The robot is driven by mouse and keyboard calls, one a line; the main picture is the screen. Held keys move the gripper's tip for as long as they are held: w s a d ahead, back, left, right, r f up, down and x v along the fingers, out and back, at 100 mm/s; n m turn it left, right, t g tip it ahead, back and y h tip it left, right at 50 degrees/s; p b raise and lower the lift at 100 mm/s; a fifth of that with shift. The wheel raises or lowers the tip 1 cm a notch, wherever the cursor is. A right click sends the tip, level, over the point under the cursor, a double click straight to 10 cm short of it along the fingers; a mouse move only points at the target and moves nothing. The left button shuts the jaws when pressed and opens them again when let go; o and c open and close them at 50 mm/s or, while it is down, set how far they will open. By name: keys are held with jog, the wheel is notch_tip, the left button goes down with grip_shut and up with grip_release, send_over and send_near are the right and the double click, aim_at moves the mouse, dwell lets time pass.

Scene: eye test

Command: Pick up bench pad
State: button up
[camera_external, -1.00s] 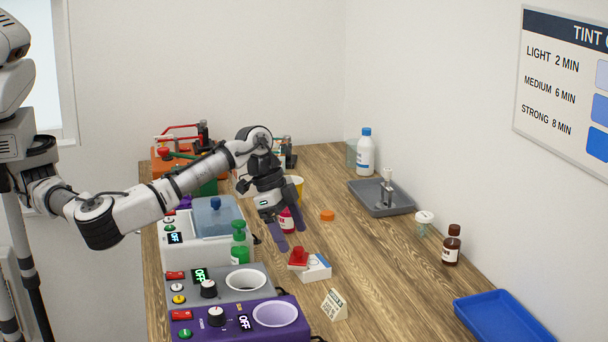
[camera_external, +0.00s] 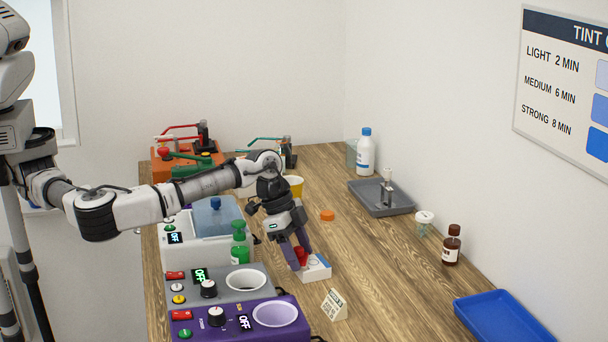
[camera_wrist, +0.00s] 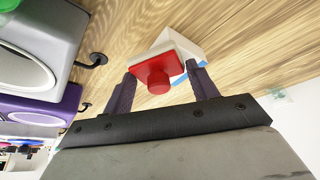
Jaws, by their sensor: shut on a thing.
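The bench pad appears to be the red square piece with a round knob (camera_wrist: 158,78); it shows in the external view (camera_external: 301,256), partly hidden by the fingers. It is at the left of a low white block with a blue top (camera_external: 319,269), which shows behind it in the wrist view (camera_wrist: 182,40). My gripper (camera_external: 300,260) points down with its purple fingers on either side of the red piece. In the wrist view my gripper (camera_wrist: 162,75) is shut on that red piece. I cannot tell whether it is clear of the block.
A grey device (camera_external: 222,285) and a purple device (camera_external: 245,318) are in front left. A small sign (camera_external: 334,305) is in front. A blue tray (camera_external: 500,320) lies at right.

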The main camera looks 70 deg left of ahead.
jog(key=shift+c, duration=1.2)
jog(key=shift+r, duration=0.1)
notch_tip(320, 180, up, 20)
jog(key=w+b, duration=0.2)
jog(key=p, duration=0.4)
send_near(318, 261)
jog(key=x, duration=0.6)
jog(key=shift+s, duration=0.1)
